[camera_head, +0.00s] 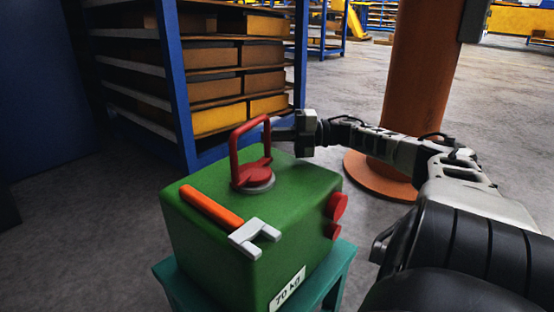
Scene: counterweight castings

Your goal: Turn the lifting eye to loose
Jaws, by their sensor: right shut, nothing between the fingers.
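The red lifting eye (236,157) stands upright on a grey round base on top of the green casting (240,235). Its loop is tilted slightly in the picture and its red foot sits on the base. My right gripper (285,131) comes in from the right, shut and empty. Its fingertips are right behind or beside the right side of the loop; I cannot tell whether they touch it. My left gripper is not in view.
A wrench with an orange handle (212,207) and grey jaw lies on the casting's front top edge. Red knobs (337,207) stick out on the right side. A teal stand (340,270) carries the casting. A blue shelf rack (174,75) and orange column (420,80) stand behind.

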